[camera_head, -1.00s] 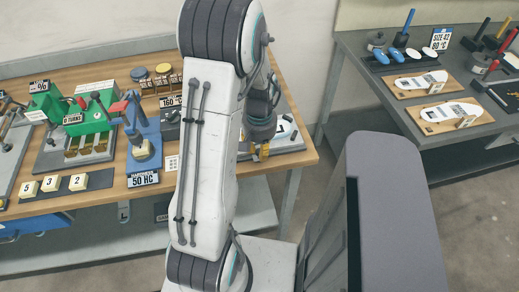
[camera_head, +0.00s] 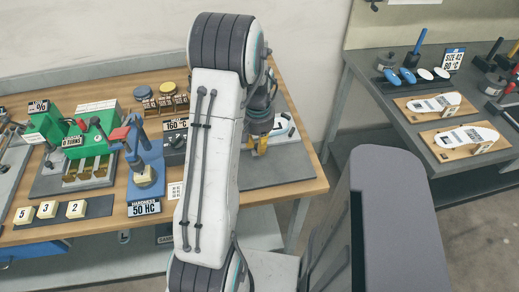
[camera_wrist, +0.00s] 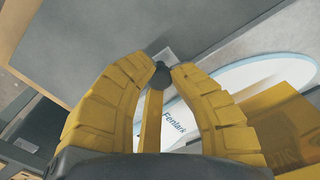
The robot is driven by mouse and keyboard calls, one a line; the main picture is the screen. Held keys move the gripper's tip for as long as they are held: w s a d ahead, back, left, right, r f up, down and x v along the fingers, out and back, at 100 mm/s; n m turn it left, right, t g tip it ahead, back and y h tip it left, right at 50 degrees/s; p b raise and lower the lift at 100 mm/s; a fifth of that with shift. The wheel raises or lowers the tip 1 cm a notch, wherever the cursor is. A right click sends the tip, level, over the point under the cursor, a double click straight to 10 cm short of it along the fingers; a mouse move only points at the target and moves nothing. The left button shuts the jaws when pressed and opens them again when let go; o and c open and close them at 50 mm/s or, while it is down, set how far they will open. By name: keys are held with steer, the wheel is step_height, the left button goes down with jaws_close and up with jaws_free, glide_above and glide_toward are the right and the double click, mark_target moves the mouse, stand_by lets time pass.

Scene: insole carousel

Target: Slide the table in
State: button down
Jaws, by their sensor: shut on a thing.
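My gripper (camera_wrist: 161,75) has yellow fingers, closed around a small dark round knob (camera_wrist: 161,79) in the wrist view. Next to it lies a white oval piece with a blue rim, lettered "Fenlark" (camera_wrist: 235,80). In the head view my gripper (camera_head: 257,148) is partly hidden behind my arm. The white sliding table (camera_head: 290,143) shows just right of it, at the back part of a grey base plate (camera_head: 275,172). The plate is bare in front of the white table. The knob cannot be made out in the head view.
On the wooden bench (camera_head: 110,216), left of my arm, stand a green device (camera_head: 90,135), a blue hardness tester (camera_head: 145,165) and numbered blocks (camera_head: 47,209). A grey side table (camera_head: 400,125) at right holds insoles on boards. Floor shows between the tables.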

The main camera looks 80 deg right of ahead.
steer(key=shift+a+f, duration=0.15)
steer(key=c, duration=1.1)
jaws_free()
step_height(320, 180, up, 12)
steer(key=shift+r, duration=0.1)
